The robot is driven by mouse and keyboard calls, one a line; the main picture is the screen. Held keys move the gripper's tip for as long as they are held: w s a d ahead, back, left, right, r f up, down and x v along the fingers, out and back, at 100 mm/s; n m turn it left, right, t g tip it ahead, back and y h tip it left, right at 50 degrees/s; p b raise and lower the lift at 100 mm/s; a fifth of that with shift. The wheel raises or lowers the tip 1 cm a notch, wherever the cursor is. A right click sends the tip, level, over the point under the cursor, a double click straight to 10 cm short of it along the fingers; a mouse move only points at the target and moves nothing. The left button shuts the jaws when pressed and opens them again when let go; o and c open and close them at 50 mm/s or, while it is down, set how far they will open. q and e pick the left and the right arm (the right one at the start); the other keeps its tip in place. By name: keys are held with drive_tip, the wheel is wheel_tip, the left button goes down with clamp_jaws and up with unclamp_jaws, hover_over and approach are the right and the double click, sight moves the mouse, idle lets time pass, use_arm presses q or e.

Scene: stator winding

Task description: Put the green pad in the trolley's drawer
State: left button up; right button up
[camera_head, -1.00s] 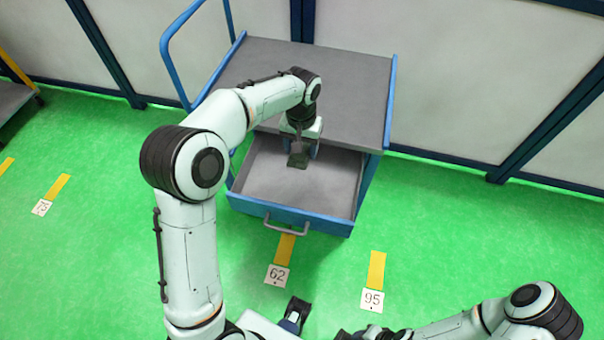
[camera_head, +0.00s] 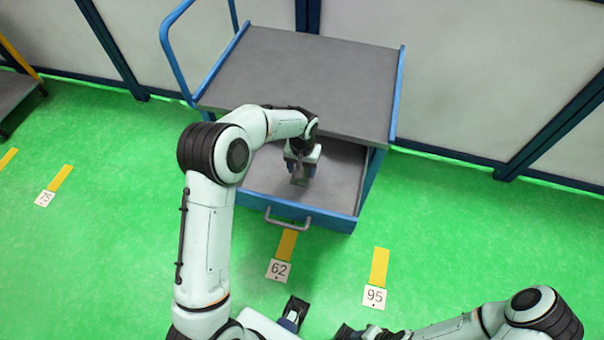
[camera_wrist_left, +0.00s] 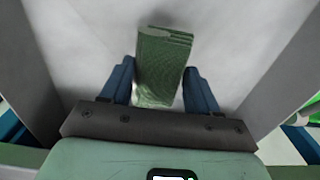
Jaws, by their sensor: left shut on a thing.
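The green pad (camera_wrist_left: 162,65) is a small block between the two blue fingers of my left gripper (camera_wrist_left: 160,85) in the left wrist view. The gripper is shut on it. In the head view my left gripper (camera_head: 300,172) points down over the open drawer (camera_head: 340,180) of the trolley (camera_head: 310,75), inside its outline. The pad shows there only as a small dark patch at the fingertips. I cannot tell whether it touches the drawer floor.
The drawer has a blue front with a grey handle (camera_head: 288,220) and looks otherwise empty. The trolley's grey top overhangs the drawer's back. The green floor has yellow strips and number plates 62 (camera_head: 278,269) and 95 (camera_head: 375,296). A wall stands behind.

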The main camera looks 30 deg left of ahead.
use_arm(q)
drive_tip(key=shift+f, duration=1.8)
drive_tip(key=shift+f, duration=0.15)
drive_tip(key=o, duration=1)
wheel_tip(320, 180, up, 12)
drive_tip(key=shift+r+p, duration=0.2)
drive_tip(key=shift+p, duration=0.1)
drive_tip(key=shift+s, duration=0.1)
